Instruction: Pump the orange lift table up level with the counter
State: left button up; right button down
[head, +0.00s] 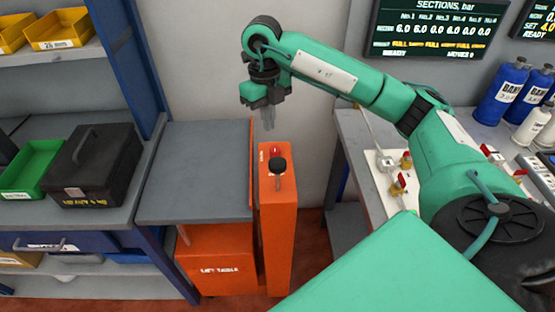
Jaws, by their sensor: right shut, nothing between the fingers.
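The orange lift table (215,262) stands on the floor, marked "LIFT TABLE". Its grey top (195,175) lies beside the shelf counter (118,205) on the left and looks close to it in height; I cannot tell whether they are exactly level. An orange column (278,235) rises at its right side, with a black-knobbed lever (278,165) and a small red control on its upper face. My right gripper (268,124) is shut and empty, pointing down just above and behind the column, apart from the knob. My left gripper is out of view.
A black case (92,170) and a green bin (32,165) sit on the counter. Yellow bins (60,30) are on the shelf above. At right, a bench holds red-handled valves (398,185) and blue bottles (503,90). A pressure screen (432,28) hangs behind my arm.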

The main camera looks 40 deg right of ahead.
aim_at(277, 160)
jog(key=s+n+p, duration=0.1)
jog(key=n, duration=1)
jog(key=s+n+p, duration=0.1)
jog(key=n+p, duration=0.1)
jog(key=n, duration=0.9)
jog(key=s+n+p, duration=0.1)
jog(key=n+p, duration=0.1)
jog(key=n, duration=0.8)
jog(key=shift+s+a+r+n, duration=0.3)
jog(key=shift+r+n, duration=0.1)
jog(key=shift+s+f+b, duration=0.15)
jog(key=shift+f+b, duration=0.15)
jog(key=shift+f, duration=1.45)
jog(key=shift+s+f+b, duration=0.15)
jog(key=shift+f+b, duration=0.15)
jog(key=shift+f, duration=1.45)
